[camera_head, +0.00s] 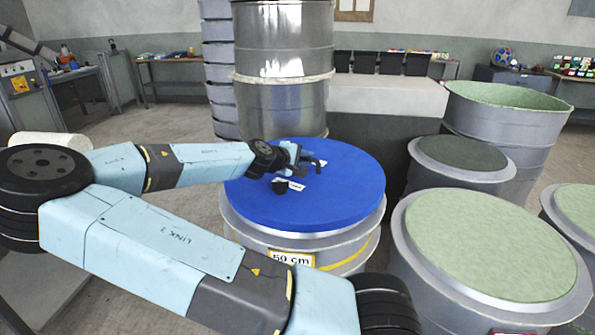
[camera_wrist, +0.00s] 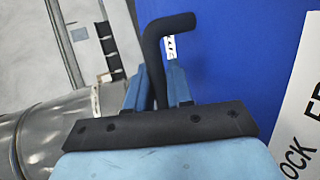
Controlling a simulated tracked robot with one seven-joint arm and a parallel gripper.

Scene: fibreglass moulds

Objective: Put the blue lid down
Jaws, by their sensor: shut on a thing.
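The blue lid (camera_head: 335,190) is a flat round disc over the top of a grey mould (camera_head: 340,248) marked "50 cm". It looks level, with the mould's pale rim showing around it; I cannot tell whether it rests fully or sits slightly above. My gripper (camera_head: 304,161) is over the far left part of the lid. In the wrist view my gripper (camera_wrist: 160,85) is shut on a black bent handle (camera_wrist: 155,45), with the lid's blue surface (camera_wrist: 230,60) to the right. A small black knob (camera_head: 279,186) and a white label show on the lid.
A tall metal cylinder (camera_head: 285,70) stands just behind the lid. To the right are moulds with green tops (camera_head: 490,245) and a dark-topped one (camera_head: 462,152). An open green-lined mould (camera_head: 508,96) stands behind them. Open floor lies at the left, beyond my arm.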

